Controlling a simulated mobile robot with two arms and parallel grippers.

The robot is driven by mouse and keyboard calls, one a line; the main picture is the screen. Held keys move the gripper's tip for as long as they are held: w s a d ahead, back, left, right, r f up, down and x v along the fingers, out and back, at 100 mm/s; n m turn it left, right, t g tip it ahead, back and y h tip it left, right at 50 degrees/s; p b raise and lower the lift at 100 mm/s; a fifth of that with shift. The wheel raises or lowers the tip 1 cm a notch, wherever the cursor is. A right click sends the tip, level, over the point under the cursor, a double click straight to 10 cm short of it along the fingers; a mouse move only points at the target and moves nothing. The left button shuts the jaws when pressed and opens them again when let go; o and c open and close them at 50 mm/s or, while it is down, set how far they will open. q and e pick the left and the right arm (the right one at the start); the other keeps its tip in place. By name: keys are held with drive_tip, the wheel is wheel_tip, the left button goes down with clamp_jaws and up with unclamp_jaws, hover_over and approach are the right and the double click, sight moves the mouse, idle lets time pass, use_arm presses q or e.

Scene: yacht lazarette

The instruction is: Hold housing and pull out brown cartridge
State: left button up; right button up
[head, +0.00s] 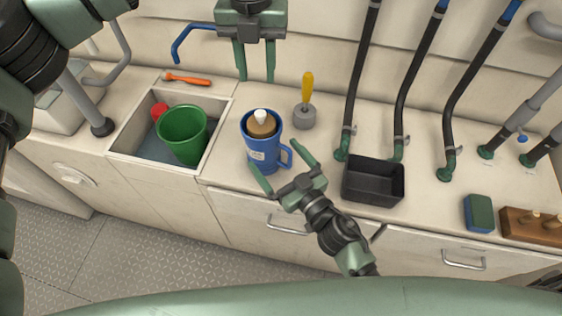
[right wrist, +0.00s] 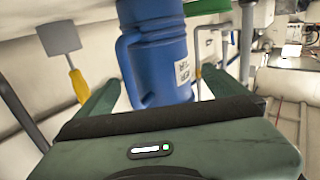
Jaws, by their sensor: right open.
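The blue housing (head: 259,158), a jug-like body with a handle on its right side and a pale label, stands upright on the counter. The brown cartridge (head: 263,129) sits in its open top, with a white knob uppermost. My left gripper (head: 256,92) is open and empty, fingers pointing down, above and behind the housing. My right gripper (head: 280,169) is open at the housing's front right, its fingers spread toward the body and handle. In the right wrist view the housing (right wrist: 160,62) is ahead between the fingers; whether they touch it I cannot tell.
A sink with a green bucket (head: 183,136) lies left of the housing. A yellow-handled tool (head: 306,92) stands behind right. A black bin (head: 373,182) is at the right, with hoses behind it. An orange-handled tool (head: 187,79) lies behind the sink.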

sight(261, 125)
drive_tip(key=x, duration=0.6)
drive_tip(key=shift+w+a, duration=0.1)
